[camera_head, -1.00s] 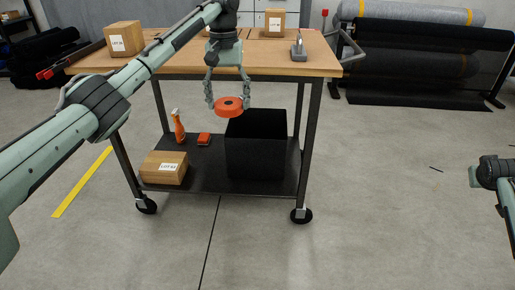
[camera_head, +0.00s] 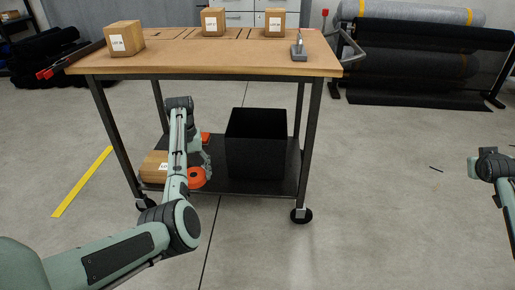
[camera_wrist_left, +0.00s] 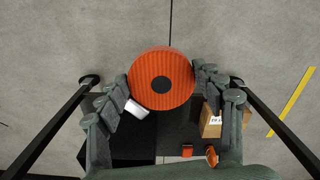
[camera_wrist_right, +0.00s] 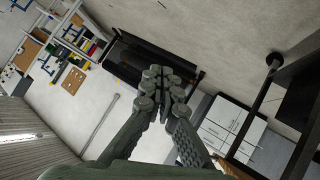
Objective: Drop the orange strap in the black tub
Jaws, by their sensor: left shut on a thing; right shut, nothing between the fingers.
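The orange strap (camera_head: 197,178) is a round coil with a dark centre. My left gripper (camera_head: 204,166) is shut on it, low in front of the cart's lower shelf and left of the tub. In the left wrist view the coil (camera_wrist_left: 160,97) sits between both sets of fingers. The black tub (camera_head: 256,155) stands upright and open on the lower shelf, apart from the strap. In the left wrist view it seems to be the dark shape (camera_wrist_left: 134,138) behind the left fingers. My right gripper (camera_wrist_right: 163,80) is shut and empty, away from the cart.
The cart (camera_head: 210,65) has a wooden top with several boxes (camera_head: 124,38) and a grey tool (camera_head: 299,48). Cart legs (camera_head: 310,150) flank the shelf. The floor in front is clear.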

